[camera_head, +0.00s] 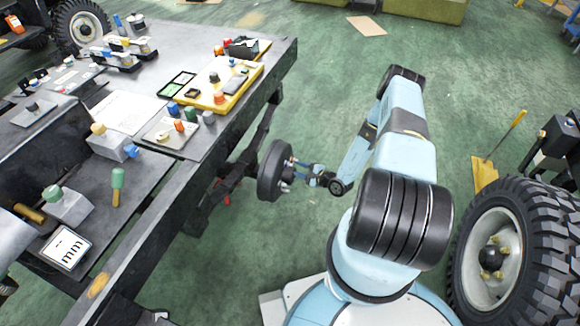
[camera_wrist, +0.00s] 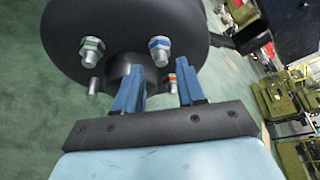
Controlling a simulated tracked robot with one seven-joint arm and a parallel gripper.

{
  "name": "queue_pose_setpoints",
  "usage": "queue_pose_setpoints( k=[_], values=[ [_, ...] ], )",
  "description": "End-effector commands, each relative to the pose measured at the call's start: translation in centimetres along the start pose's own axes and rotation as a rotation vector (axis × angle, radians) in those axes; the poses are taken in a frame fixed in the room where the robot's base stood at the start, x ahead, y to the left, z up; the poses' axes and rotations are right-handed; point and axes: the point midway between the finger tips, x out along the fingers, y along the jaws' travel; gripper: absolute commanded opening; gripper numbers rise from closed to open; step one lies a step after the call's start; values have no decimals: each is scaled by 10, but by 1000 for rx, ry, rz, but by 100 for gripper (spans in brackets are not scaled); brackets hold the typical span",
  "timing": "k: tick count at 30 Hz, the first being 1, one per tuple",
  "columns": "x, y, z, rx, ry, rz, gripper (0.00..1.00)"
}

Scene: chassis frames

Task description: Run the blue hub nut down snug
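The dark round hub (camera_head: 270,172) is at the end of an axle beside the bench, and its face fills the top of the wrist view (camera_wrist: 70,25). The blue hub nut (camera_wrist: 159,44) sits on a stud at the upper right of the hub centre. A green-marked nut (camera_wrist: 92,46) is at upper left, and an orange-marked nut (camera_wrist: 172,79) is lower right, partly hidden by my right finger. A stud without a visible nut (camera_wrist: 94,86) is lower left. My gripper (camera_wrist: 160,72) is open, its blue fingers apart and below the blue nut, holding nothing visible. It also shows in the head view (camera_head: 305,172).
The bench (camera_head: 180,185) with trays and small parts is at left. A yellow tray (camera_head: 240,92) lies near its far edge. A large wheel (camera_head: 510,255) stands at right, near my arm. Green floor beyond the hub is clear.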

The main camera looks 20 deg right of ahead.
Motion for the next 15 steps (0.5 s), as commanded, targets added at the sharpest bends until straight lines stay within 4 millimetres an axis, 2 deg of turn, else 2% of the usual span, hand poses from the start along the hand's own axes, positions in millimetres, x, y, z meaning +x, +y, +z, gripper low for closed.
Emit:
queue_pose_setpoints(
  k=[1,6,15],
  values=[
    [10,0,0,-2,-2,0,39],
    [35,0,0,-2,-2,1,39],
    [55,0,0,0,0,0,39]
  ],
)
